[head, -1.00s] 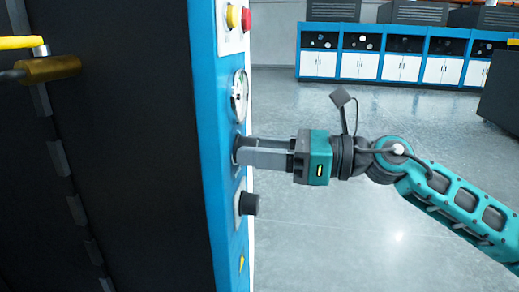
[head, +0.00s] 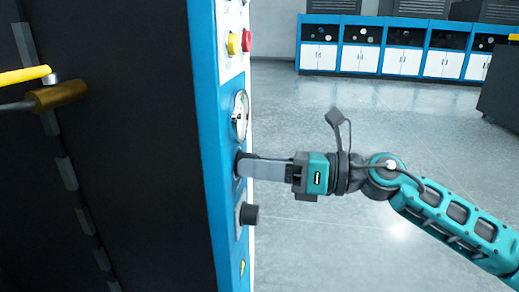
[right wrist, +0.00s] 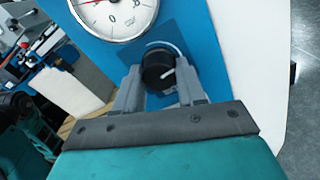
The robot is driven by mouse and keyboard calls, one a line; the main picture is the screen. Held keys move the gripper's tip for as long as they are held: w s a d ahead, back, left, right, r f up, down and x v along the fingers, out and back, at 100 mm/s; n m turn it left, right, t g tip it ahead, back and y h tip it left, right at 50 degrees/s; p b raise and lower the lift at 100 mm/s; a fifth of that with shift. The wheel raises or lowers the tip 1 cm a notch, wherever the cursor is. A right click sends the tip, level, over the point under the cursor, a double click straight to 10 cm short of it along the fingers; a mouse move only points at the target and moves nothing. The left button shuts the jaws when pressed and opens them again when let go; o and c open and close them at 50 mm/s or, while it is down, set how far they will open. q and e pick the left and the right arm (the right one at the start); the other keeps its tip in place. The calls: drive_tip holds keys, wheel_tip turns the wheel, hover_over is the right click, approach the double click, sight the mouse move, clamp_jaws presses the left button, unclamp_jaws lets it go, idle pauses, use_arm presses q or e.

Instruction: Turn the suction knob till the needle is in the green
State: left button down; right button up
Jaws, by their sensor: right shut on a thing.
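My right gripper (head: 243,168) is shut on the black suction knob (right wrist: 158,69) on the blue panel, with one finger on each side of it. The knob has a white pointer line, seen in the right wrist view. The round gauge (right wrist: 118,14) is just above the knob and is cut off by the frame's top edge. A red mark shows on its dial, but I cannot tell where the needle points. In the head view the gauge (head: 240,116) is seen nearly edge-on. My left gripper is not in view.
A second black knob (head: 249,214) sticks out below the held one. Red (head: 246,41) and yellow (head: 232,43) buttons are above the gauge. A dark machine side (head: 130,150) fills the left. The floor (head: 320,110) to the right is open, with blue cabinets (head: 390,45) beyond.

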use_arm(q)
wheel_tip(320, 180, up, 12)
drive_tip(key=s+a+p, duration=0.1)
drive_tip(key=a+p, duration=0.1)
drive_tip(key=p, duration=1.2)
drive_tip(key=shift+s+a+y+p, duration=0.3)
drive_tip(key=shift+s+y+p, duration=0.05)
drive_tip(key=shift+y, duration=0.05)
use_arm(e)
drive_tip(key=shift+s+r+m, duration=0.1)
drive_tip(key=shift+m, duration=6.6)
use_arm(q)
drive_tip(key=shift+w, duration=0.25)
use_arm(e)
drive_tip(key=o, duration=1.1)
drive_tip(key=shift+c, duration=0.2)
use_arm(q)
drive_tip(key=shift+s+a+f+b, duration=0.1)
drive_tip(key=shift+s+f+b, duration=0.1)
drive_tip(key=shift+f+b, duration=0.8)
use_arm(e)
drive_tip(key=v, duration=1.2)
drive_tip(key=shift+d, duration=0.4)
